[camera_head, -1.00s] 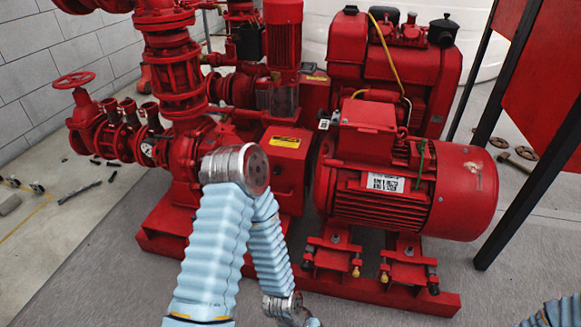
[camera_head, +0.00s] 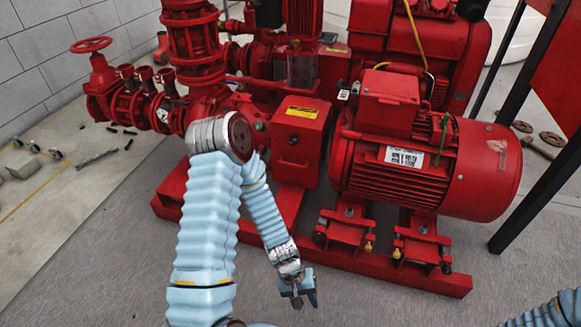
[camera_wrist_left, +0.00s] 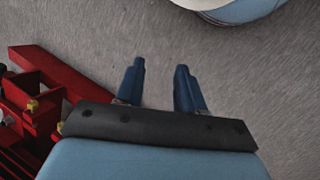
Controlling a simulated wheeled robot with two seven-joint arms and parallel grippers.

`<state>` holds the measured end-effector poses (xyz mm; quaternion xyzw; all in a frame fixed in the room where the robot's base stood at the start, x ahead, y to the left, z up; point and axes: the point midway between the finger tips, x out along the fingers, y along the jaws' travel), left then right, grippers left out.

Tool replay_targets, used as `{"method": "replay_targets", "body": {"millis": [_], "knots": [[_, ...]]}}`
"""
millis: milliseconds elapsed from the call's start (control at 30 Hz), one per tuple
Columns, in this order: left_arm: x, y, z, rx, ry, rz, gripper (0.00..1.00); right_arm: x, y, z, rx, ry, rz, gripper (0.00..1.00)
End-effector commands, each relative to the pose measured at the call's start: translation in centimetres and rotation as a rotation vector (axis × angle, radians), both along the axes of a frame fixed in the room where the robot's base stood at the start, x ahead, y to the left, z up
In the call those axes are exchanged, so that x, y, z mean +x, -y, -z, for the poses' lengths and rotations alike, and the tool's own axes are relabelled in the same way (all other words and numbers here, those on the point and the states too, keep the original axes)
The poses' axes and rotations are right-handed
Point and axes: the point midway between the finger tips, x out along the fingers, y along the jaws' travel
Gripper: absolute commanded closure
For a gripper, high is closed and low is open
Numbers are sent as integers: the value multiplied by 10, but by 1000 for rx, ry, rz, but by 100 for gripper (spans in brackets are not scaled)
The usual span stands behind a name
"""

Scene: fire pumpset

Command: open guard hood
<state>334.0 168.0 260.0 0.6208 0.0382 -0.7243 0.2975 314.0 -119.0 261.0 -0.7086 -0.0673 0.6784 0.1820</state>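The guard hood (camera_head: 302,137) is a red box with a yellow label on top, between the pump and the motor (camera_head: 430,165). A small dark handle shows on its front face. It looks closed over what lies inside. My left gripper (camera_head: 299,297) hangs low in front of the red base frame, below the hood and apart from it. In the left wrist view its two blue fingers (camera_wrist_left: 160,88) stand apart with only grey floor between them. My right gripper is out of view; only a piece of blue arm shows at the lower right of the head view.
The red base frame (camera_head: 450,284) runs along the front of the pumpset, with motor feet and yellow-tipped bolts. Black posts (camera_head: 540,180) stand at the right. Loose parts lie on the floor at left. The grey floor in front is clear.

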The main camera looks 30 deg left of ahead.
Motion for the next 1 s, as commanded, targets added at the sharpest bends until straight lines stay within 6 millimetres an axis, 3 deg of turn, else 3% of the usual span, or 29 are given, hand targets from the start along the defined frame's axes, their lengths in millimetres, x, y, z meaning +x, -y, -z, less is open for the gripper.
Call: {"method": "replay_targets", "body": {"millis": [33,167,267,300,400,500,600,767,1000], "knots": [[16,-12,12,-59,-23,-109,62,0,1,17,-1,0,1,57],[80,-41,0,-295,45,-398,62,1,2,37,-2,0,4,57],[145,-92,-24,-457,246,-623,62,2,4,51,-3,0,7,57],[169,-118,-37,-502,351,-702,62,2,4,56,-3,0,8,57],[210,-191,-70,-556,616,-868,62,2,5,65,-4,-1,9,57],[228,-248,-98,-553,821,-974,62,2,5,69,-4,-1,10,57],[234,-279,-114,-539,931,-1025,62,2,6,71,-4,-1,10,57],[247,-286,-118,-534,969,-1038,62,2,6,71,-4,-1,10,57],[296,-276,-106,-537,964,-1038,62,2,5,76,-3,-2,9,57]]}}
